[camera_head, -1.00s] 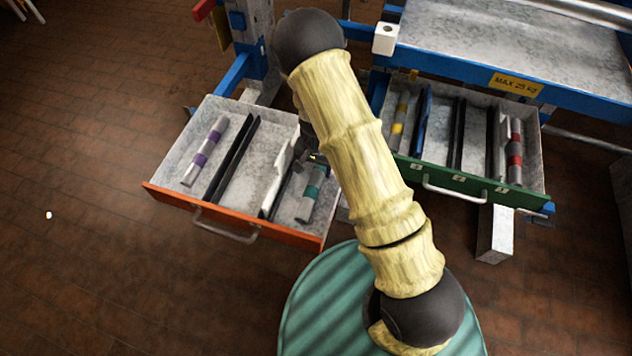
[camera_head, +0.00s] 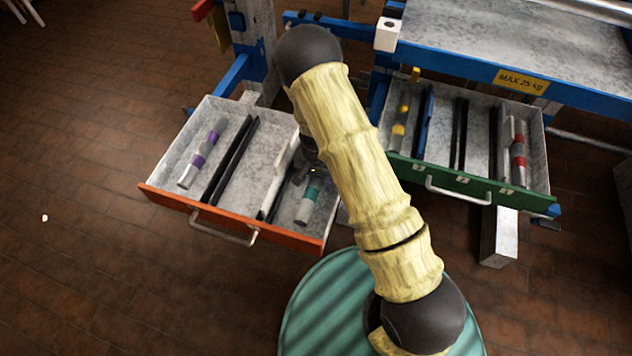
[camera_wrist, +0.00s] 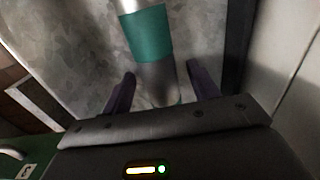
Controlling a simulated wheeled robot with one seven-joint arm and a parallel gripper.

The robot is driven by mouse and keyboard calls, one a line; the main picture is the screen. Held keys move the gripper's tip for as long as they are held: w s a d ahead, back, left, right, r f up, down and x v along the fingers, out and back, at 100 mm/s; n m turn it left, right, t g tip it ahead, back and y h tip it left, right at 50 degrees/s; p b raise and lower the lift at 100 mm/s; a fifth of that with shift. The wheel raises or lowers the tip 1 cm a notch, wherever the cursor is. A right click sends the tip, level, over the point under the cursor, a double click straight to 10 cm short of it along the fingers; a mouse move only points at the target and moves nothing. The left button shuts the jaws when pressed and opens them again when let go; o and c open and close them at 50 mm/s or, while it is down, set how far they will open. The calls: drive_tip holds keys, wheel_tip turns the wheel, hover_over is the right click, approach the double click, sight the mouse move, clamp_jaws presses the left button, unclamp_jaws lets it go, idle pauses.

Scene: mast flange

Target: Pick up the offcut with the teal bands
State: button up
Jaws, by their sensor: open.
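The offcut with the teal bands (camera_head: 304,212) is a grey round bar lying in the right part of the orange-fronted drawer (camera_head: 234,221). Its far part is hidden by my arm and gripper in the head view. In the wrist view a wide teal band on the offcut (camera_wrist: 149,36) shows clearly. My gripper (camera_wrist: 161,84) is open, with one dark finger on each side of the bar and a gap visible on both sides. I cannot tell how far the fingertips are above the drawer floor.
A black divider and a pale upright panel (camera_head: 281,172) stand close left of the offcut. A purple-banded offcut (camera_head: 203,153) lies in the same drawer's left part. A green-fronted drawer (camera_head: 465,184) at right holds yellow-banded (camera_head: 399,122) and red-banded (camera_head: 518,151) offcuts.

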drive_tip(key=c, duration=1.2)
drive_tip(key=shift+o, duration=0.2)
drive_tip(key=shift+r, duration=0.15)
wheel_tip(320, 180, up, 10)
drive_tip(key=p, duration=0.4)
